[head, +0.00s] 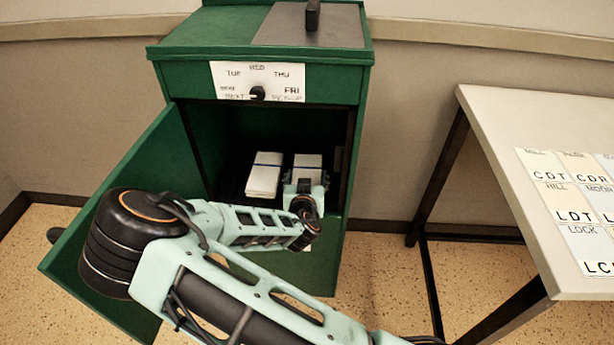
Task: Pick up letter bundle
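Two white letter bundles lie side by side inside the open green cabinet. The left letter bundle (264,175) has a thin blue band across it and lies clear of my arm. The right letter bundle (308,161) lies just beyond my gripper (306,178), which reaches into the cabinet from the front. My gripper overlaps the near end of the right bundle in this view. Its fingertips are too small and partly hidden by my wrist, so I cannot tell whether they touch or hold the bundle.
The green cabinet (182,75) has its door (110,205) swung open to the left. A weekday dial label (258,81) is above the opening. A table (500,140) with several lettered cards (570,200) stands at the right. Speckled floor lies between cabinet and table.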

